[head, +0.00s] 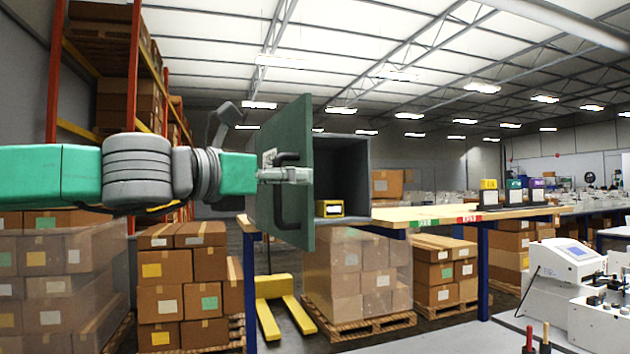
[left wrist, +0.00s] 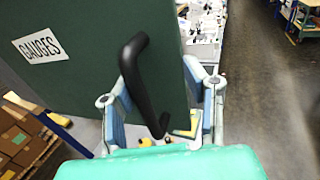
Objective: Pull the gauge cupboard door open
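The gauge cupboard (head: 348,165) is a grey box on the wooden bench, its front open. Its dark green door (head: 300,125) stands swung well out, and a white GAUGES label shows on it in the left wrist view (left wrist: 40,46). The black bar handle (head: 286,205) is on the door's outer face. My left gripper (head: 300,175) is at the handle. In the left wrist view its fingers are spread apart, with the handle (left wrist: 143,85) between them, nearer the left finger. Contact is hard to tell. My right gripper is not in view.
A small yellow-and-black gauge block (head: 330,208) sits inside the cupboard. More colored blocks (head: 513,190) stand on the bench (head: 400,217) to the right. A white machine (head: 572,270) is at lower right. Boxes (head: 195,275) and a yellow pallet jack (head: 283,295) are below.

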